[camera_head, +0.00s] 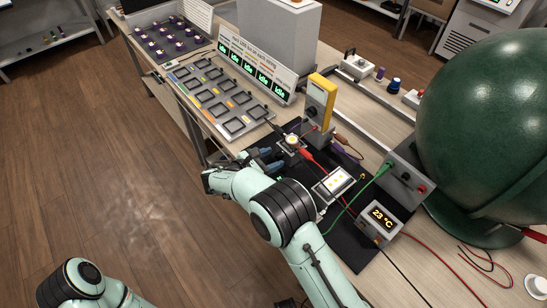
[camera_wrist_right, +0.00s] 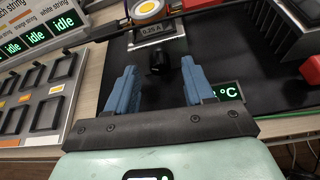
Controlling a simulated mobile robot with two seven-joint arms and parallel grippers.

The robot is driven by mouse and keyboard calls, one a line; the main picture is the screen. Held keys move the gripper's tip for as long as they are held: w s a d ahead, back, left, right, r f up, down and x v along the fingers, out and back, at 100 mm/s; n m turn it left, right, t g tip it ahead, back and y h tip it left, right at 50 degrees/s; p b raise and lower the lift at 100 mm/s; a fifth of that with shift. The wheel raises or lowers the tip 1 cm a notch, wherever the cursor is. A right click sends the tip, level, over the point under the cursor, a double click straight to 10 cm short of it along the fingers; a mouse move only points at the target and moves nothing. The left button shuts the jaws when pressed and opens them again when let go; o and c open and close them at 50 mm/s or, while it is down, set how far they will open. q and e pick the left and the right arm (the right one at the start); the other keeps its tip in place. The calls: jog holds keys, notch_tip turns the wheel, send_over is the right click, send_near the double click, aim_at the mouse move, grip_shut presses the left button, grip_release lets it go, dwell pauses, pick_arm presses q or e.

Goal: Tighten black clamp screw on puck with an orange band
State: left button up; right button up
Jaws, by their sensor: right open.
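A round puck with a yellow centre and pale ring (camera_wrist_right: 146,8) sits on a small metal fixture marked "0.25 A" (camera_wrist_right: 174,31). It also shows in the head view (camera_head: 292,139). Whether its band is orange is too small to tell. A black clamp screw knob (camera_wrist_right: 160,62) sticks out of the fixture's near side. My right gripper (camera_wrist_right: 160,78), with blue fingers, is open and empty. Its fingers stand apart on either side of the knob, seemingly just short of it. In the head view this gripper (camera_head: 266,157) is beside the fixture. My left gripper is out of view.
A tray of square slots (camera_head: 215,98) lies left. A large green sphere (camera_head: 490,125) blocks the right.

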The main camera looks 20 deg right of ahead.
jog(key=shift+x, duration=0.75)
grip_shut()
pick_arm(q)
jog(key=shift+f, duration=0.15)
pick_arm(e)
jog(key=shift+f, duration=0.1)
